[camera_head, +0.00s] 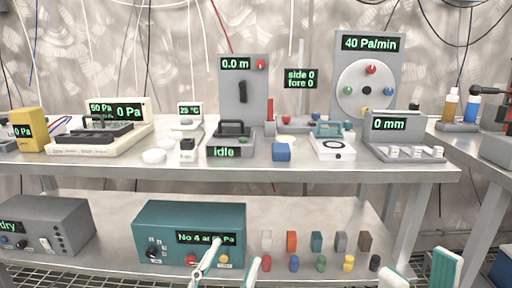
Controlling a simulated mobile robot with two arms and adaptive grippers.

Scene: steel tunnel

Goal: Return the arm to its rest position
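My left gripper (232,268) is at the bottom middle of the head view, in front of the teal box on the lower shelf. Its two white and teal fingers stand apart with nothing visible between them. My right gripper (421,272) is at the bottom right, in front of the bench's right leg. Its teal-padded fingers are also apart, with nothing visible between them. The lower parts of both grippers and both arms are cut off by the bottom edge of the picture.
A grey bench top (330,178) carries several instruments with displays. On the lower shelf (110,211) stand a teal box (165,222), a grey box (50,222) and several small coloured blocks and pegs. A second bench (477,150) is at the right.

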